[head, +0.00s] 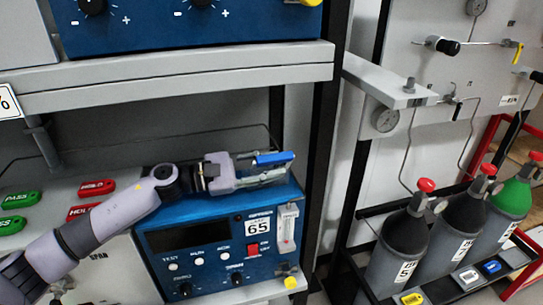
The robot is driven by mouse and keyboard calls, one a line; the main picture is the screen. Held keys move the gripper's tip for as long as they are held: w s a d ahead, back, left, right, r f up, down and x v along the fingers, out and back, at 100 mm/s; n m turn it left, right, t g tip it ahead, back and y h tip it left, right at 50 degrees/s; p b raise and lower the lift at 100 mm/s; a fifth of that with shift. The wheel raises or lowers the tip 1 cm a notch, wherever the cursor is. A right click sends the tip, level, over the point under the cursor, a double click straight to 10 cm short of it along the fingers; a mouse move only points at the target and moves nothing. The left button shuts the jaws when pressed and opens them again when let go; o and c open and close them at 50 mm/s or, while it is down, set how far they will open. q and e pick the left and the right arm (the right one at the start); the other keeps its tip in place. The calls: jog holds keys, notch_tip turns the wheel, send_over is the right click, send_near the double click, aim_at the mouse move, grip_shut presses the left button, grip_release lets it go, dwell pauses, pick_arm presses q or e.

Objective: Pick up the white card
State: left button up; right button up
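The white card (468,276) lies on the low dark shelf in front of the gas cylinders, at the lower right of the head view. It sits between a yellow card (412,299) and a blue card (492,267). My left gripper (270,168) is in mid-picture, above the blue analyser box and well to the left of the white card. Its fingers point right and look apart, with a gap between them. A blue piece shows at the upper finger; I cannot tell whether it is part of the finger. My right gripper is not in view.
Dark cylinders (396,250) with red valve knobs and a green-topped one (512,205) stand just behind the cards. A dark upright post (322,150) stands between my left gripper and the shelf. The blue analyser (205,240) is below my arm.

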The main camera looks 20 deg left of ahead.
pick_arm(q)
jog(key=shift+w+d, duration=0.3)
jog(key=shift+d, duration=0.15)
jog(key=shift+c, duration=0.5)
grip_shut()
